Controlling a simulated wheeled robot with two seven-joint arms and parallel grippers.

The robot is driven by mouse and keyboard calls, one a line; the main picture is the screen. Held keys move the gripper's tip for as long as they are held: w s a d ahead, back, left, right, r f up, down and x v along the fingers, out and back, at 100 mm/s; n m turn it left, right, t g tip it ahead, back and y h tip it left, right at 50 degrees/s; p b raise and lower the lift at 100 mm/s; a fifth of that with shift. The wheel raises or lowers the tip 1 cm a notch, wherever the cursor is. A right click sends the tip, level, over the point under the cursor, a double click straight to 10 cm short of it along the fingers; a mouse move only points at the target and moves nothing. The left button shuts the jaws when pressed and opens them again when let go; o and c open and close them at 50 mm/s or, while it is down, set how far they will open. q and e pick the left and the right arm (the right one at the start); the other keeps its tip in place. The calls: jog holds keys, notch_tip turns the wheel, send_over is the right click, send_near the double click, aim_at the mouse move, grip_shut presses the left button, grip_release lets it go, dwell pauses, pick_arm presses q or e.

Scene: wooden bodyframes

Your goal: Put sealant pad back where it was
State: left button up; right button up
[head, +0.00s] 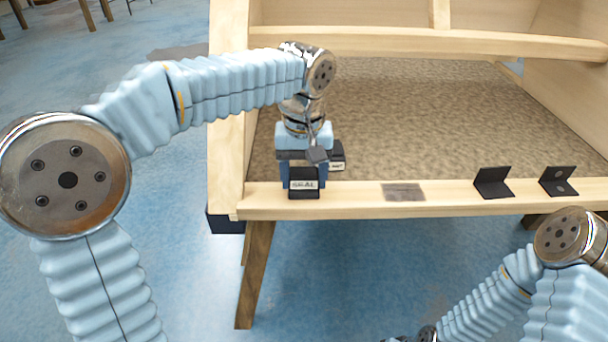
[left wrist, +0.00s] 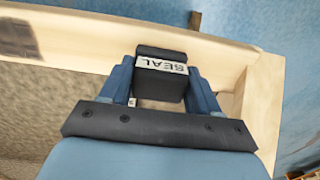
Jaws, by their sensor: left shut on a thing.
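The sealant pad (head: 304,184) is a small black block with a white label reading SEAL. In the head view it is at the left end of the front wooden beam (head: 355,193). My left gripper (head: 304,176) points down and is shut on the pad, with a blue finger on each side. The left wrist view shows the pad (left wrist: 161,77) between the two fingers (left wrist: 160,84), over the beam near its corner. I cannot tell whether the pad touches the wood. My right gripper is out of view.
A dark grey patch (head: 404,192) marks the beam to the right of the pad. Two black angle brackets (head: 493,183) (head: 559,181) stand farther right. Another black labelled block (head: 337,155) shows partly behind my left gripper. Speckled brown panel (head: 420,110) fills the frame.

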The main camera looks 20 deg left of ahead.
aim_at(304, 172)
pick_arm(q)
jog(key=shift+f, duration=0.15)
jog(key=o, duration=1)
notch_tip(304, 172, up, 12)
jog(key=shift+r+p, duration=0.2)
jog(key=shift+p, duration=1)
